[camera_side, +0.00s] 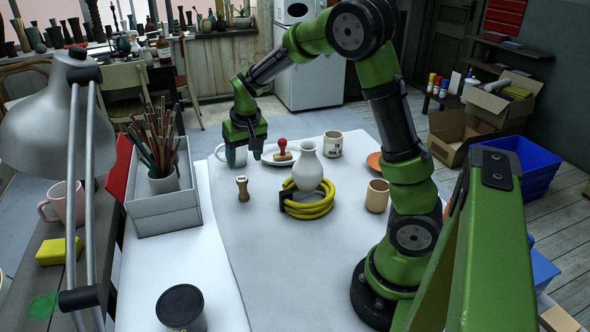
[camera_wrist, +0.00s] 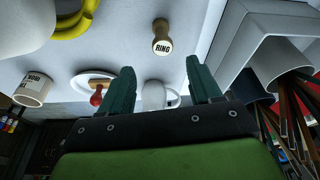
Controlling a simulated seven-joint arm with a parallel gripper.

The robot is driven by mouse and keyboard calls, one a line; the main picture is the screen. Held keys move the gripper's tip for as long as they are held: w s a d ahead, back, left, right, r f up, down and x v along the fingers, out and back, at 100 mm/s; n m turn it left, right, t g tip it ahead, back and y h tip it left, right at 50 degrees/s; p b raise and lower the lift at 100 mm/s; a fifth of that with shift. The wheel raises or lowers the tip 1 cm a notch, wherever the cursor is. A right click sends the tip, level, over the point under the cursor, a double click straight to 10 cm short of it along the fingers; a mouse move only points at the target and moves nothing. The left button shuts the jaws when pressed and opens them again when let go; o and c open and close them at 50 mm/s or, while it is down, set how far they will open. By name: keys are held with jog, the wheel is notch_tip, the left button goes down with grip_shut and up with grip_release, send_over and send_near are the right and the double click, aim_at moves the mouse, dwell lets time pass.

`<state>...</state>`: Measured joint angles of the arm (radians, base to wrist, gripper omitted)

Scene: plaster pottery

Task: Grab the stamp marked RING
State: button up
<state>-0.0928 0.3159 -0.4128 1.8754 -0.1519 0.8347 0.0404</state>
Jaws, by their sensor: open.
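The stamp marked RING (camera_wrist: 162,38) has a tan wooden body and a pale round end with black letters. In the side view, the stamp (camera_side: 243,188) stands upright on the pale worktable (camera_side: 262,250), left of the coiled yellow hose. My gripper (camera_side: 241,158) is open, pointing down, farther back than the stamp and apart from it. In the wrist view, my gripper's (camera_wrist: 162,82) two fingers are spread with nothing held between them. The stamp lies beyond the fingertips, roughly midway between them.
A white mug (camera_side: 232,157) is close to my gripper. A plate (camera_side: 268,158) holds a red-knobbed stamp (camera_side: 282,146). A white vase (camera_side: 308,168) stands by the yellow hose (camera_side: 308,208). A grey box (camera_side: 165,215) with brushes is left.

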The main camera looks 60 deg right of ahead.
aim_at(243, 180)
jog(key=x, duration=0.6)
jog(key=shift+f, duration=0.4)
jog(key=shift+a+x, duration=0.15)
jog(key=shift+x, duration=1.2)
jog(key=shift+a+x, duration=0.15)
jog(key=shift+x, duration=1.2)
jog(key=shift+c, duration=0.4)
jog(key=c, duration=0.9)
